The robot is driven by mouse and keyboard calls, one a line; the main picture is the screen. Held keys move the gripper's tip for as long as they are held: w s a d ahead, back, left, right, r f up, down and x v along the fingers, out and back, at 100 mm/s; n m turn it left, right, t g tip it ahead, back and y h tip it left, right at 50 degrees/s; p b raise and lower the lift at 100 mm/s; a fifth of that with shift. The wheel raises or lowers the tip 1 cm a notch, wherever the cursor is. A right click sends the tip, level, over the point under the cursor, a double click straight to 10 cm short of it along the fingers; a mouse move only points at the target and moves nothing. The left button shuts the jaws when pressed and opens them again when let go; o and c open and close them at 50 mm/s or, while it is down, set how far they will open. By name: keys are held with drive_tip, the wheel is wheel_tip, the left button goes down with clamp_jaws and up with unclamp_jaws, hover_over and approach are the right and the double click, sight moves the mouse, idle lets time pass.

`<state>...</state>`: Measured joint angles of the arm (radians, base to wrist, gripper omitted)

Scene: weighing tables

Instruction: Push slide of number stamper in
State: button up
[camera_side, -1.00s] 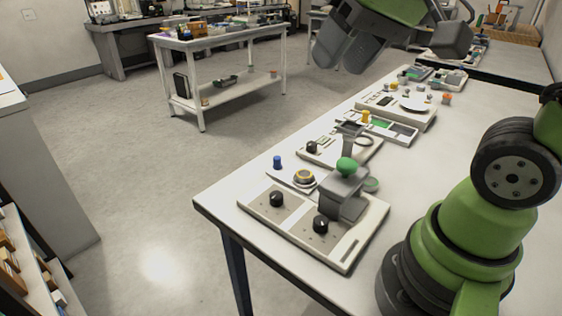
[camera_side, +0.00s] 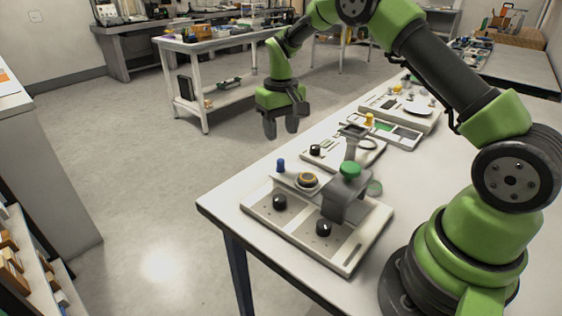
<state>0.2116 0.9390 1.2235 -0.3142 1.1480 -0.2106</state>
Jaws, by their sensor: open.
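My gripper (camera_side: 281,126) hangs over the far left edge of the table, fingers pointing down. Its two dark fingers are apart with nothing between them. It is clear of the devices on the table. A grey press-like device with a green knob on top (camera_side: 345,194) stands on a white base plate (camera_side: 346,262) at the near end. It may be the number stamper, but I cannot tell for certain. I cannot make out its slide. Two black knobs (camera_side: 279,202) (camera_side: 323,228) are on the same plate.
Behind stand a plate with a blue peg (camera_side: 281,165) and a yellow-ringed dial (camera_side: 307,180), a panel with a grey upright part (camera_side: 352,140), and a white scale (camera_side: 418,109). Bare table lies right of the near plate. A white side table (camera_side: 226,40) stands beyond.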

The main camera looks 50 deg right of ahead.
sight(281, 160)
wheel_tip(281, 160, down, 9)
drive_tip(key=shift+f, duration=0.15)
idle(0.4)
